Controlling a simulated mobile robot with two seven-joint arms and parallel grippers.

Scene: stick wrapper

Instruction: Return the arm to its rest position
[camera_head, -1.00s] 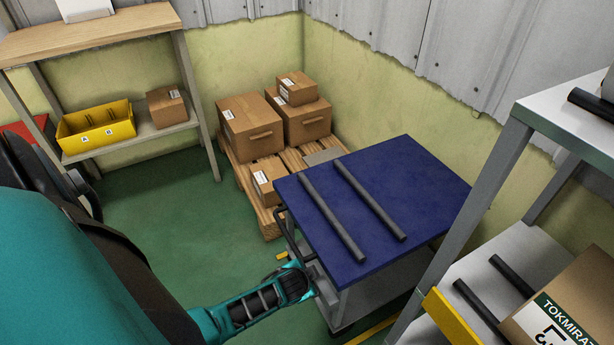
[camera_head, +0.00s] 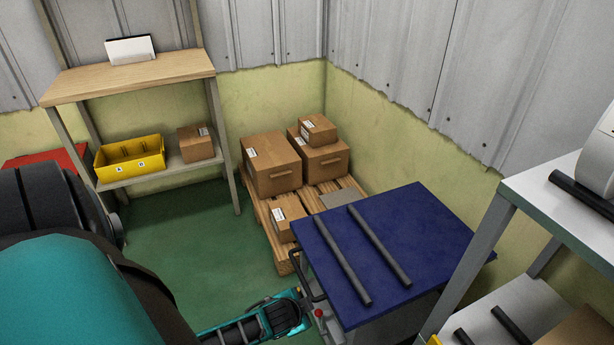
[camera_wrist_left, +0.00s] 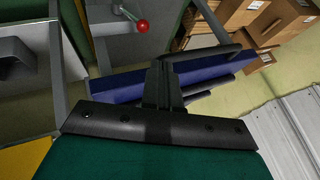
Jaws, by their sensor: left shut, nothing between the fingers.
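My left arm comes in from the left in the head view, its teal forearm (camera_head: 245,332) ending low beside the near left corner of the blue-topped cart (camera_head: 440,215). In the left wrist view my left gripper (camera_wrist_left: 163,75) is shut and empty, its dark fingers together. They overlap the blue cart top (camera_wrist_left: 115,90) in the picture; I cannot tell the gap between them. Two dark sticks lie side by side on the cart, a left stick (camera_head: 333,255) and a right stick (camera_head: 378,247). My right gripper is not in view.
A red knob (camera_head: 318,313) is close to the arm's end. Cardboard boxes (camera_head: 272,165) stand on a pallet behind the cart. A wooden-topped shelf (camera_head: 130,78) holds a yellow bin (camera_head: 130,158). A grey rack (camera_head: 545,190) stands right. Green floor at left is clear.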

